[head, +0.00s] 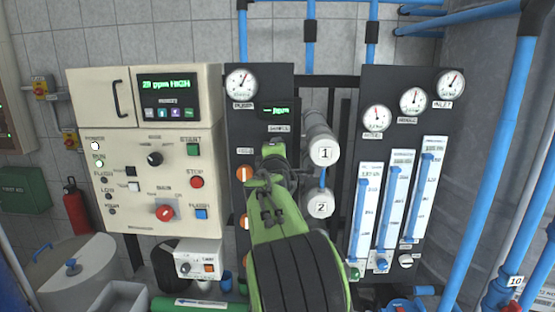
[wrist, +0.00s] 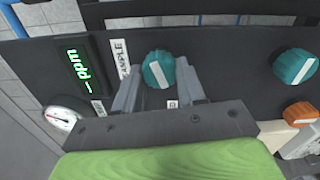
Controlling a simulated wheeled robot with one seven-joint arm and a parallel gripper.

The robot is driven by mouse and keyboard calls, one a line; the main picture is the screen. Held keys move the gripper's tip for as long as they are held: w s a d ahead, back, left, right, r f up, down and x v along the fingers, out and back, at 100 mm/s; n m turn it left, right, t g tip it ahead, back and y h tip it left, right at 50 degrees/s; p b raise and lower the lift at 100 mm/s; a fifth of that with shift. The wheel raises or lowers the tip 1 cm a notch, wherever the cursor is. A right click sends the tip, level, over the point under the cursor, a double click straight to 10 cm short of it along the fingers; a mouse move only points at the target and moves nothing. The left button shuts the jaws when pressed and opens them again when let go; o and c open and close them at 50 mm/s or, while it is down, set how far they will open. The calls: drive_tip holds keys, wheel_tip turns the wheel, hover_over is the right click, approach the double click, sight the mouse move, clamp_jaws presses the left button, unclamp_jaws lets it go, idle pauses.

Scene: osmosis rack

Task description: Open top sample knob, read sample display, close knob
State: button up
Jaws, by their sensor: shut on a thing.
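The top sample knob (wrist: 158,70) is teal with a white stripe and shows in the wrist view beside the "SAMPLE" label. My gripper (wrist: 157,82) has one finger on each side of it and is shut on it. The stripe runs at a slight tilt across the knob's face. The sample display (wrist: 80,68) is left of the knob and shows a dash-like reading and "ppm" in green. In the head view, my gripper (head: 274,158) is at the dark middle panel, hiding the knob, below the partly covered sample display (head: 280,112).
A second teal knob (wrist: 296,67) and an orange knob (wrist: 300,112) are to the right in the wrist view. In the head view, white cylinders (head: 322,151) stand close right of my gripper. The beige control box (head: 145,220) is left, flow tubes (head: 395,205) right.

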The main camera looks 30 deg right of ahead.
drive_tip(key=shift+f+m+b, duration=0.1)
drive_tip(key=shift+m+b, duration=0.75)
drive_tip(key=shift+m, duration=1.05)
drive_tip(key=o, duration=1.1)
drive_tip(key=shift+c, duration=0.2)
drive_tip(key=b+v, duration=0.3)
drive_tip(key=v, duration=1.2)
drive_tip(key=shift+s+a, duration=0.25)
drive_tip(key=shift+s, duration=0.05)
